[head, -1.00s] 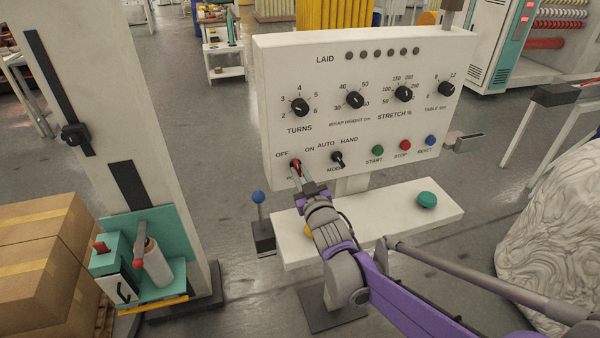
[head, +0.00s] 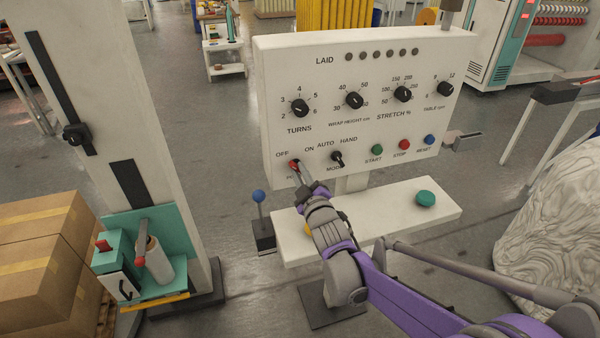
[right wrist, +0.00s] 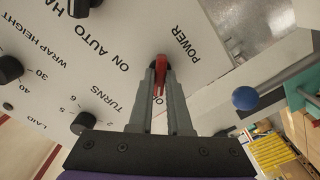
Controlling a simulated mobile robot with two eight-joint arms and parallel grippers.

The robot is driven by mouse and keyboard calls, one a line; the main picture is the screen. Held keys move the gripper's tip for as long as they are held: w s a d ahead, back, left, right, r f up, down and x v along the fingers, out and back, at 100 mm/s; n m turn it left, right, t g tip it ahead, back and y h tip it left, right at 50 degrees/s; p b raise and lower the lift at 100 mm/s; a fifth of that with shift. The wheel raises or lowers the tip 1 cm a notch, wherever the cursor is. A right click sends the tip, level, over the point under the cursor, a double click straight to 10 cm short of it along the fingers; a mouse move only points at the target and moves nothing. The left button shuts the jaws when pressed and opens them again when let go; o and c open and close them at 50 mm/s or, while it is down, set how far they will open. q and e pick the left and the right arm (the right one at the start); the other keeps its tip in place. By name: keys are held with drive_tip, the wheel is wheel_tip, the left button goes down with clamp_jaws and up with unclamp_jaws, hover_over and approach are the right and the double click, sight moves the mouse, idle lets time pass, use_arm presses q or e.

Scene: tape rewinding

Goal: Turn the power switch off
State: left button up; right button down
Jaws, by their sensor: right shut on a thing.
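The red power switch (head: 294,163) sits at the lower left of the white control panel (head: 270,100), below the OFF and ON labels. It also shows in the right wrist view as a red lever (right wrist: 160,68) beside the word POWER. My right gripper (head: 299,171) is at the switch. In the right wrist view its two fingers (right wrist: 161,78) are shut on the red lever, one on each side. The fingers partly hide the lever and its lettering, so I cannot tell its exact setting. My left gripper is not in view.
The black mode switch (head: 337,157) is just right of the power switch, with green, red and blue buttons further right. Black dials (head: 300,107) are above. A white shelf (head: 375,222) with a teal button (head: 426,198) stands below the panel.

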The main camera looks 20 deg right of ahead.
idle(0.4)
drive_tip(key=c, duration=0.9)
unclamp_jaws()
drive_tip(key=shift+o, duration=0.2)
drive_tip(key=s, duration=1)
drive_tip(key=shift+s+d+b, duration=0.2)
drive_tip(key=shift+s+b, duration=0.1)
drive_tip(key=shift+s, duration=0.1)
